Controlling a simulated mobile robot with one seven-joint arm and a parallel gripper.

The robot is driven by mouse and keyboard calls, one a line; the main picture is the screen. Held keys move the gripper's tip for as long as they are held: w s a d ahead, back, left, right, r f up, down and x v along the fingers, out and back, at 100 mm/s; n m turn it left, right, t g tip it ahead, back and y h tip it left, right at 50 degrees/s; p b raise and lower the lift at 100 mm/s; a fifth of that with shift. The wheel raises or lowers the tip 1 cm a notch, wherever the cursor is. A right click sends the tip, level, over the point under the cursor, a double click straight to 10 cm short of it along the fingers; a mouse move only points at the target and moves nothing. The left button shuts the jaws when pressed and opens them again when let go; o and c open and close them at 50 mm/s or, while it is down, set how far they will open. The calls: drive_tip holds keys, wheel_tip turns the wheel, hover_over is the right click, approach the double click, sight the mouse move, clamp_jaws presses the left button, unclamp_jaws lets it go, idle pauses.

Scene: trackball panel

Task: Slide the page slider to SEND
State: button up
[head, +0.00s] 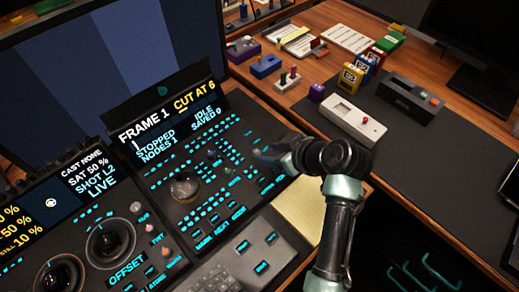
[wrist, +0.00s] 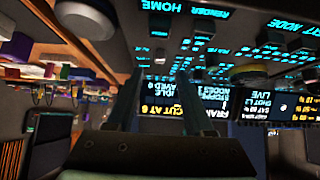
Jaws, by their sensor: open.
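My gripper (head: 266,157) is above the right part of the trackball panel (head: 172,218) in the head view. In the wrist view its two fingers (wrist: 165,88) stand apart with nothing between them, so it is open. I cannot pick out the page slider for certain, and no SEND label can be read in either view. A pale box with a red knob (head: 365,120) lies on the dark mat to the right of my gripper, well apart from it. My arm and gripper hide part of the panel's right side.
A trackball (head: 184,187) and lit keys cover the panel, under a screen reading FRAME 1 (head: 165,125). A yellow notepad (head: 300,207) lies below my arm. The mat's front right is clear.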

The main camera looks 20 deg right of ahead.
sight(257, 151)
drive_tip(key=x, duration=0.5)
drive_tip(key=shift+w+f, duration=0.2)
drive_tip(key=shift+w, duration=0.1)
clamp_jaws()
idle(1.1)
